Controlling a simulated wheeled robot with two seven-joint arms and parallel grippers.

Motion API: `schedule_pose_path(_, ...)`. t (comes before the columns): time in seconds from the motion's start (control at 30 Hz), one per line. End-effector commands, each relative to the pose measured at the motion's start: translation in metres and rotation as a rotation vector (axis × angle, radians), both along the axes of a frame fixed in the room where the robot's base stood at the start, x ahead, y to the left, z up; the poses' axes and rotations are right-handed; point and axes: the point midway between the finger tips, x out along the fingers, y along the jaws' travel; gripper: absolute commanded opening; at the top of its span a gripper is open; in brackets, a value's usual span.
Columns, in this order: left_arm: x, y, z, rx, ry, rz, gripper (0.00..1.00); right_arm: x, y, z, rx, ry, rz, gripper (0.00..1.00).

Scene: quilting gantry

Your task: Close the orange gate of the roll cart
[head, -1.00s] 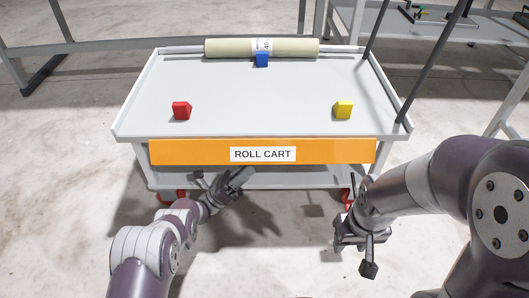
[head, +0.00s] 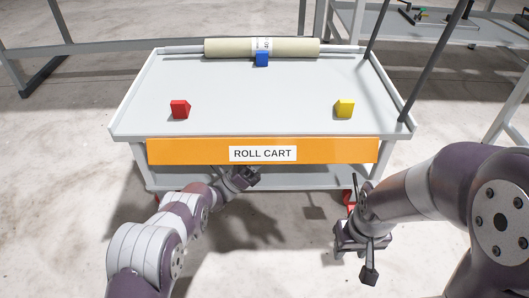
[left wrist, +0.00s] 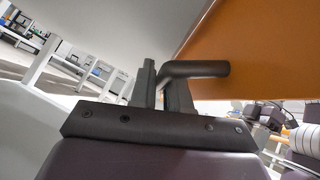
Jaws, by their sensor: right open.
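The orange gate (head: 190,151) spans the front of the roll cart (head: 250,95), below its tray edge, with a white ROLL CART label. Its face shows at upper right in the left wrist view (left wrist: 265,55). There a dark bent handle (left wrist: 200,69) comes off the gate and reaches down between the fingers of my left gripper (left wrist: 163,88). Whether they press on it cannot be told. In the head view my left gripper (head: 243,176) is just under the gate's lower edge, partly hidden by its wrist. My right gripper (head: 356,260) is open and empty, apart from the cart at lower right.
On the tray stand a red block (head: 180,109), a yellow block (head: 344,108) and a blue block (head: 261,60). A cream roll (head: 225,47) lies along the back. Dark posts (head: 437,62) rise at right. Floor is clear at left.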

Motion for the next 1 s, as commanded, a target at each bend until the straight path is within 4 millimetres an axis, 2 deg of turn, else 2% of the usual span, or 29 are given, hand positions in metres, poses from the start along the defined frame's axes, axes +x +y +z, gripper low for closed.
schedule_pose_path(0.17,-0.001,0.0,0.002,0.0,0.013,0.0,0.0,0.0,0.0,0.005,0.0,0.0,0.0,0.43)
schedule_pose_path(0.37,-0.006,0.0,0.006,0.001,0.088,-0.001,0.0,0.0,0.0,0.029,0.0,0.0,0.0,0.43)
schedule_pose_path(1.0,-0.04,0.0,0.018,0.0,0.657,0.0,0.0,0.0,0.0,0.161,0.0,0.0,0.0,0.43)
